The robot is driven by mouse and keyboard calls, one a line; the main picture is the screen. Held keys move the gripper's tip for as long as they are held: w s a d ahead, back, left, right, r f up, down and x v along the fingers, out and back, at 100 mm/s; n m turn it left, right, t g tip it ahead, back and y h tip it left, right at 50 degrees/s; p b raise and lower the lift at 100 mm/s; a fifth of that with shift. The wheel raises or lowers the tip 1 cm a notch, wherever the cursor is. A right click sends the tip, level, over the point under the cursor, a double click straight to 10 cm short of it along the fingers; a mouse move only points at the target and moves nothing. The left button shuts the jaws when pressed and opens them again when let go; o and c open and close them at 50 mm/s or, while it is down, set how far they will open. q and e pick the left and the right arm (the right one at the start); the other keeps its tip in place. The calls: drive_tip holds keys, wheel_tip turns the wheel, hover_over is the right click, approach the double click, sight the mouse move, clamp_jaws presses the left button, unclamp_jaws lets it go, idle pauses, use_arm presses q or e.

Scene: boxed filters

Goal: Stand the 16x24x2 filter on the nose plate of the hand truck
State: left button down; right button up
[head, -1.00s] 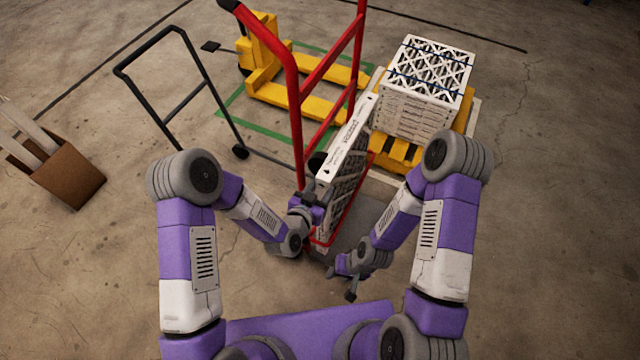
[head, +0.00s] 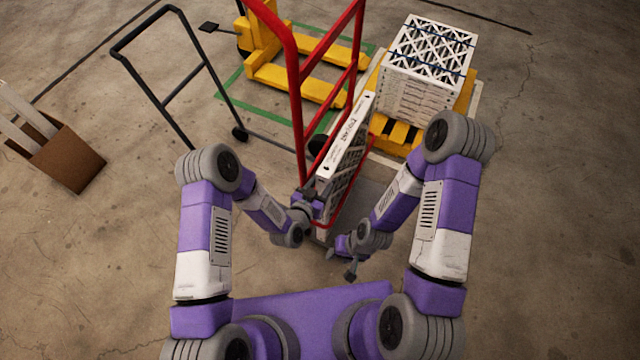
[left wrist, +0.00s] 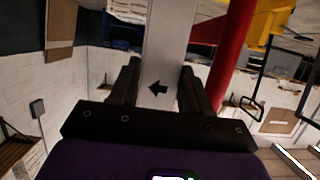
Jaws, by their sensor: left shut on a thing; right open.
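The filter (head: 346,142) is a thin white-framed panel with a dark lattice face, standing on edge beside the red uprights of the hand truck (head: 294,95). A red rim shows along its lower right side. Its lower edge is largely hidden, so contact with the nose plate cannot be told. My left gripper (head: 312,201) is shut on the filter's near end. In the left wrist view, the filter's white edge (left wrist: 166,45) with a black arrow lies between my left fingers (left wrist: 156,88). My right gripper (head: 346,258) is open and empty, lower and to the right of the filter.
A stack of white filters (head: 428,68) stands on a yellow pallet (head: 398,132) at the right. Behind are a yellow pallet jack (head: 300,82) and a dark-framed cart (head: 190,95). An open cardboard box (head: 70,163) stands far left. Floor between box and cart is clear.

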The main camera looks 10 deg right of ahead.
use_arm(q)
drive_tip(key=shift+c, duration=2.2)
unclamp_jaws()
drive_tip(key=s+a+r+n+g+y+p, duration=0.2)
drive_tip(key=s+a+n+g+p, duration=0.2)
drive_tip(key=s+a, duration=0.4)
drive_tip(key=s+a+r+n+g+y+p, duration=0.1)
drive_tip(key=s+a+n+g+p, duration=0.4)
drive_tip(key=s, duration=0.7)
drive_tip(key=a+g, duration=0.2)
drive_tip(key=a, duration=0.1)
drive_tip(key=shift+s+a+r+n+y, duration=0.2)
drive_tip(key=shift+s+r+n+y, duration=0.1)
drive_tip(key=shift+s+r+y, duration=0.1)
